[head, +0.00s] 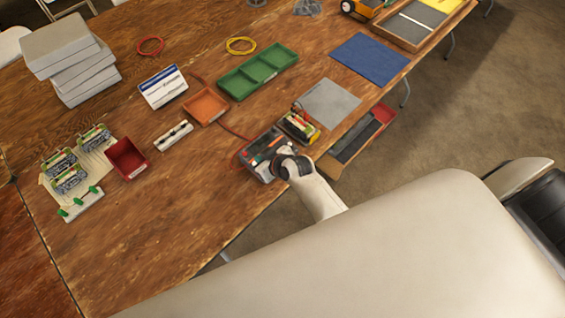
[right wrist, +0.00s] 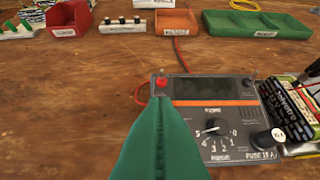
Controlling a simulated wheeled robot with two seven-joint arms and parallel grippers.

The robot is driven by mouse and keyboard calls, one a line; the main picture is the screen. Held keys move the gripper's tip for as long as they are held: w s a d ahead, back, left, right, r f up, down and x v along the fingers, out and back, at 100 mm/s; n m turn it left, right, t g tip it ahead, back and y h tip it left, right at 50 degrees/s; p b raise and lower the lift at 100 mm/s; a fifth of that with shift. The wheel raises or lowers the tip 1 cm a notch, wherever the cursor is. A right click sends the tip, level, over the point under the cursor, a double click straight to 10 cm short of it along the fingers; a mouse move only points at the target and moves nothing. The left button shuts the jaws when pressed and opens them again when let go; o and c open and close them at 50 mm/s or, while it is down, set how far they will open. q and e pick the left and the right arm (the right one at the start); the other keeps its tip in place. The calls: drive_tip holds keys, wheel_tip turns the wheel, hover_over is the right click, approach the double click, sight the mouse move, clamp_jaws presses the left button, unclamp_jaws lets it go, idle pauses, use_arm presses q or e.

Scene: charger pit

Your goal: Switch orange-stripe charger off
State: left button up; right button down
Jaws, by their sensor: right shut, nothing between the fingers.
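The orange-stripe charger (head: 256,148) is a grey box near the table's front edge. In the right wrist view the charger (right wrist: 228,118) shows a dark display, an orange stripe, a numbered dial (right wrist: 213,130) and a black-and-white knob at lower right. A small red part (right wrist: 161,83) stands at its upper left corner. My right gripper (head: 283,163) is over the charger's near right side in the head view. In the right wrist view its green fingers (right wrist: 161,101) are shut and empty, tips just in front of the red part; contact cannot be told. They hide the charger's left side. My left gripper is out of view.
A battery pack (head: 299,127) stands close to the charger's right side. A red cable (head: 234,133) runs behind it. An orange tray (head: 205,106), a green tray (head: 258,71), a red bin (head: 126,158) and a grey mat (head: 329,103) lie around. Table left of the charger is clear.

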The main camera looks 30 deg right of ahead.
use_arm(q)
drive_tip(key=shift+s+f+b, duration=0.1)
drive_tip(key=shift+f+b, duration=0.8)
drive_tip(key=shift+b, duration=0.1)
use_arm(e)
drive_tip(key=s+d+r, duration=0.3)
drive_tip(key=s+r, duration=0.1)
drive_tip(key=s, duration=0.4)
drive_tip(key=shift+s+r, duration=0.25)
drive_tip(key=shift+s, duration=0.05)
